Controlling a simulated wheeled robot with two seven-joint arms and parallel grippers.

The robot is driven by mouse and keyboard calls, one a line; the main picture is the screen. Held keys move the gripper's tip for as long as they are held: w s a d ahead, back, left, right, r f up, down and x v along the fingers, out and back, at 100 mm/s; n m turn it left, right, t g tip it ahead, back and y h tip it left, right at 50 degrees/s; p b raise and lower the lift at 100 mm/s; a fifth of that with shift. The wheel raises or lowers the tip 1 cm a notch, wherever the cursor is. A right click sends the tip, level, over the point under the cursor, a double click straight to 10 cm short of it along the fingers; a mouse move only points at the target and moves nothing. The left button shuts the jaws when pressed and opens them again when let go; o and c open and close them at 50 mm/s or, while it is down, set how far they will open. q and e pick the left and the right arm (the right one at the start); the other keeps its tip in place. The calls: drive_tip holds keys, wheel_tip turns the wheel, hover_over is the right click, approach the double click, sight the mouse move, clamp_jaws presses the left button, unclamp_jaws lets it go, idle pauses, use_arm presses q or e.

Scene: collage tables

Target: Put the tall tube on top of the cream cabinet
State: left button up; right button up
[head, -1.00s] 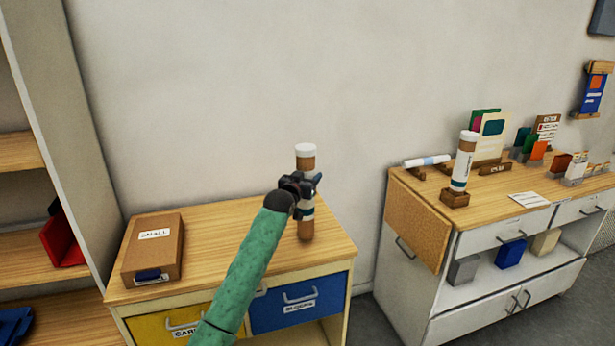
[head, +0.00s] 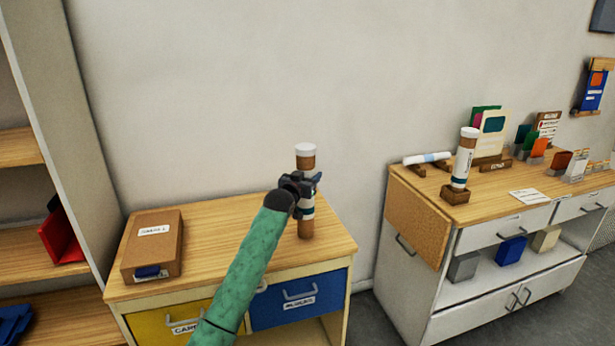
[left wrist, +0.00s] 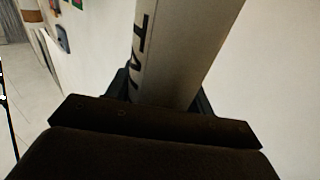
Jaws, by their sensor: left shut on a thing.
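The tall tube (head: 306,160) is brown with a white cap and a pale label. It is upright over the right part of the wooden top of the cream cabinet (head: 215,220), with its lower end at or very close to the surface; I cannot tell whether it touches. My left gripper (head: 303,190) is shut around the tube's middle and hides part of it. In the left wrist view the tube's pale labelled side (left wrist: 185,50) rises between the fingers. My right gripper is not in view.
A brown box (head: 153,245) lies on the cabinet top's left side. Yellow and blue drawers (head: 298,298) are below. A white cabinet (head: 480,245) at right holds a white tube (head: 464,160) in a wooden stand, cards and a rolled sheet. Shelves (head: 30,235) stand at left.

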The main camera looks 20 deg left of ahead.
use_arm(q)
drive_tip(key=shift+f, duration=0.4)
drive_tip(key=o, duration=1.5)
drive_tip(key=shift+c, duration=0.2)
